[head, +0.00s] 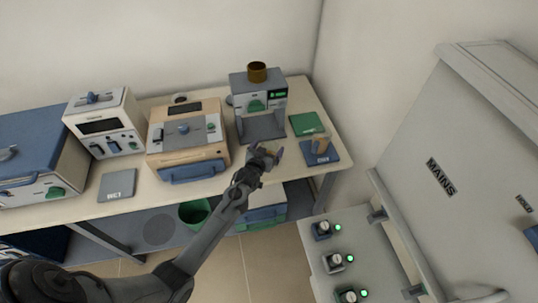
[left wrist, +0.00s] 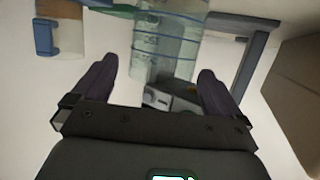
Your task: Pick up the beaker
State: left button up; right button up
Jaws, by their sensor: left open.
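A clear glass beaker (left wrist: 168,42) with faint marking lines shows in the left wrist view, past the fingertips and roughly in line with the gap between them. My left gripper (left wrist: 157,70) is open, with one dark finger on each side of the gap and no visible grip on the glass. In the head view my left gripper (head: 266,154) is at the front edge of the bench, in front of the grey stand device. I cannot make out the beaker clearly there. My right gripper is not in view.
The grey device (head: 258,102) carries a brown cup (head: 257,72). To its right lie a green pad (head: 307,123) and a blue pad (head: 322,156) holding a tan object (head: 320,143). A beige furnace (head: 187,142) stands left. A MAINS cabinet (head: 440,178) is at right.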

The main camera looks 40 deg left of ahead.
pick_arm(q)
jog(key=shift+x, duration=0.9)
jog(key=c, duration=1.5)
jog(key=shift+r, duration=0.15)
jog(key=shift+r, duration=0.6)
jog(key=d+r, duration=0.3)
jog(key=d, duration=0.1)
jog(key=d+r+p, duration=0.1)
jog(key=d+r, duration=0.5)
jog(key=d, duration=0.1)
jog(key=shift+s+d+r, duration=0.1)
jog(key=shift+d+r, duration=0.15)
jog(key=shift+d, duration=0.05)
